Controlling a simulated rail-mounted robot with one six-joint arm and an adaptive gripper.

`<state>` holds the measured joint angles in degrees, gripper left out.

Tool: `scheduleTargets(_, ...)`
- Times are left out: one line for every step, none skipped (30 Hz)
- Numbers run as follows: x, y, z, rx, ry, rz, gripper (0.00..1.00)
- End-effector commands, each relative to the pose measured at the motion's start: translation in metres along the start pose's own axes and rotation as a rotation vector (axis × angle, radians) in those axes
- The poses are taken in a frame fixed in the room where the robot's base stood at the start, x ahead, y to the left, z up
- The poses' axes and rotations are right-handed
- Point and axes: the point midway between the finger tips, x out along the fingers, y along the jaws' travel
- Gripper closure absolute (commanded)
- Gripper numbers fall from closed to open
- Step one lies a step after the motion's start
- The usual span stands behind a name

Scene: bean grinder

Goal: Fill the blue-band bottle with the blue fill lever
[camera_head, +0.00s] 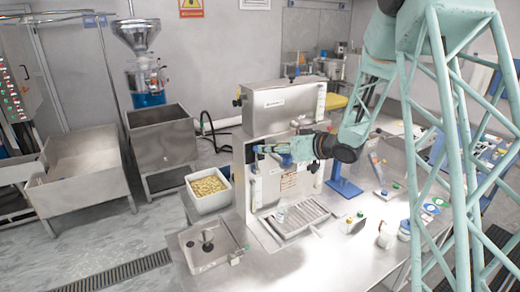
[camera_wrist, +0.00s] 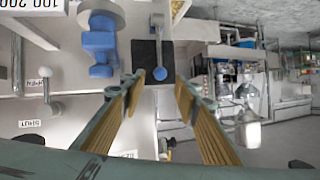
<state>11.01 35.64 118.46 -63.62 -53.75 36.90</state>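A steel filling machine (camera_head: 278,103) stands on the metal bench. A small clear bottle (camera_head: 281,212) stands upright by its drip tray (camera_head: 298,216); I cannot make out its band colour. My gripper (camera_head: 258,149) reaches the machine's upper left front. In the wrist view my gripper (camera_wrist: 160,84) is open, with its two fingers spread. A blue-knobbed lever (camera_wrist: 160,73) on a black plate (camera_wrist: 171,52) shows between the fingertips, with visible gaps on both sides. A blue nozzle-like fitting (camera_wrist: 100,45) is left of the fingers.
A white bin of yellowish pieces (camera_head: 208,185) and a steel sink with a dark fitting (camera_head: 206,243) are left of the machine. Small capped containers (camera_head: 355,222) and a white vessel (camera_head: 385,236) stand on the right bench. A blue stand (camera_head: 344,184) is near the machine's right side.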

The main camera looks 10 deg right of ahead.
Motion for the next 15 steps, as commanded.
scheduleTargets(0.007,-0.001,0.001,0.000,-0.002,-0.002,0.71)
scheduleTargets(0.011,-0.001,0.001,0.000,-0.002,-0.002,0.71)
scheduleTargets(0.016,-0.001,0.000,-0.001,-0.002,-0.002,0.71)
scheduleTargets(0.019,-0.001,0.000,-0.001,-0.001,-0.002,0.71)
scheduleTargets(0.023,-0.001,0.000,0.000,-0.001,-0.002,0.71)
scheduleTargets(0.027,-0.001,0.000,0.000,-0.001,-0.001,0.71)
scheduleTargets(0.031,-0.001,0.001,0.001,-0.001,-0.001,0.71)
scheduleTargets(0.034,-0.001,0.001,0.001,-0.001,-0.002,0.71)
scheduleTargets(0.038,-0.001,0.000,0.000,-0.001,-0.002,0.71)
scheduleTargets(0.040,-0.001,0.000,0.000,-0.001,-0.002,0.71)
scheduleTargets(0.043,-0.001,0.000,-0.001,0.000,-0.002,0.71)
scheduleTargets(0.046,-0.001,0.000,-0.001,0.000,-0.002,0.71)
scheduleTargets(0.048,-0.001,0.000,0.000,0.000,-0.002,0.71)
scheduleTargets(0.050,-0.001,0.000,0.000,0.000,-0.001,0.71)
scheduleTargets(0.052,-0.001,0.000,0.000,0.000,-0.001,0.71)
